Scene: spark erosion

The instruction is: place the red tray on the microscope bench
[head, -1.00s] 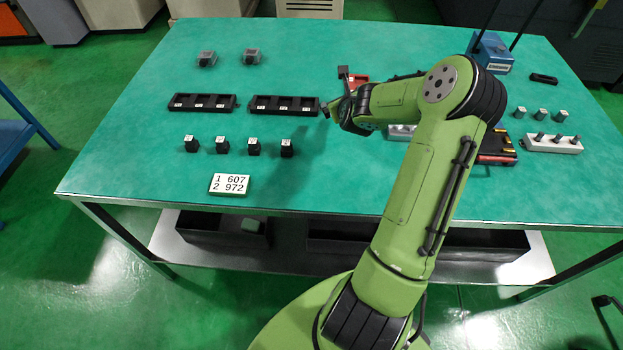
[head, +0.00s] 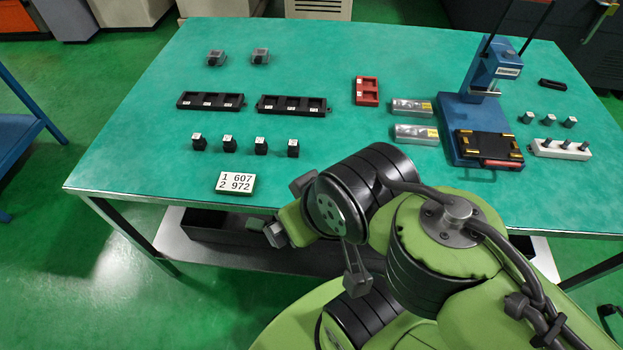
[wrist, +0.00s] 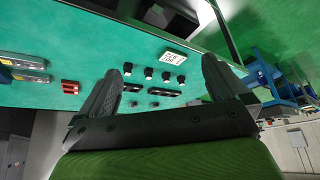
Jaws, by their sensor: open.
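The red tray (head: 367,91), a small block with recesses, lies flat on the green tabletop, left of the silver blocks; it also shows in the wrist view (wrist: 70,87). My gripper (head: 282,210) is over the table's front edge, well apart from the tray, which lies behind and to its right. In the wrist view my gripper (wrist: 161,68) has its two dark fingers spread, with nothing held between them. I cannot tell which surface is the microscope bench; no microscope is recognisable.
A blue press (head: 487,110) stands at right with a black fixture (head: 488,146) before it. Two silver blocks (head: 412,107) lie beside it. Black trays (head: 211,101), small black blocks (head: 261,146) and a number card (head: 235,183) occupy the left. The table's back middle is clear.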

